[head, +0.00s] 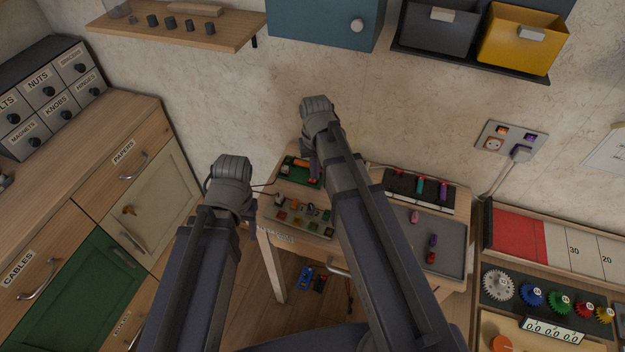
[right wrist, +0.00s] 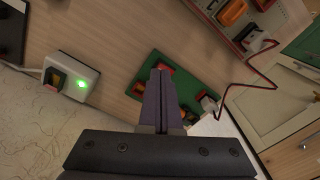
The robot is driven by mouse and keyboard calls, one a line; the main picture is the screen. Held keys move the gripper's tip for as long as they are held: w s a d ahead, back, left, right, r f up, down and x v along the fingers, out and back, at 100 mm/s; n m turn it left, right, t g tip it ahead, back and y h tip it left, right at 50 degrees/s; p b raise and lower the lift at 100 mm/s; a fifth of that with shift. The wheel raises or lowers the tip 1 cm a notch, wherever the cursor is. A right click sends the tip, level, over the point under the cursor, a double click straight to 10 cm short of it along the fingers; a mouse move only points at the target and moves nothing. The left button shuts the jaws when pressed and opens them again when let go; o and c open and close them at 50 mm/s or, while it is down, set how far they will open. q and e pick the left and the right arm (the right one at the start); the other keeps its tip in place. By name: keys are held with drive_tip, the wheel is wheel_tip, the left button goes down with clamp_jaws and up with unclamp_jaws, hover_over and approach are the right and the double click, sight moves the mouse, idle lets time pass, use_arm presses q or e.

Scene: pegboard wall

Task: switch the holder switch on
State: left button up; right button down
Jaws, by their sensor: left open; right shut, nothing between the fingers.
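A green board (right wrist: 178,95) with red and orange parts lies on the wooden table; it also shows in the head view (head: 290,172). My right gripper (right wrist: 160,72) is shut and empty, its fingertips over the board beside a red part (right wrist: 166,67). I cannot tell whether they touch it. In the head view the right gripper (head: 314,168) points down at the board. A white box (right wrist: 72,76) with a lit green lamp stands apart from the fingers. Which part is the holder switch is unclear. My left gripper (head: 230,180) hangs left of the table, its fingers largely hidden.
A panel of coloured parts (head: 298,215) lies at the table's front, with a red wire (right wrist: 228,92) running to the board. A grey tray (head: 440,228) and a dark rack (head: 405,187) lie to the right. Drawers (head: 130,170) stand at the left.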

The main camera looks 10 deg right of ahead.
drive_tip(key=shift+f+b, duration=0.7)
drive_tip(key=shift+f, duration=0.05)
drive_tip(key=shift+r, duration=0.1)
idle(0.3)
wheel_tip(320, 180, up, 7)
drive_tip(key=p, duration=0.7)
drive_tip(key=s+a+n+h, duration=0.1)
drive_tip(key=s+a+n, duration=0.3)
drive_tip(key=s+a, duration=0.6)
drive_tip(key=s, duration=0.4)
drive_tip(key=shift+s+a+n, duration=0.15)
drive_tip(key=shift+a+n, duration=0.1)
drive_tip(key=shift+n, duration=0.05)
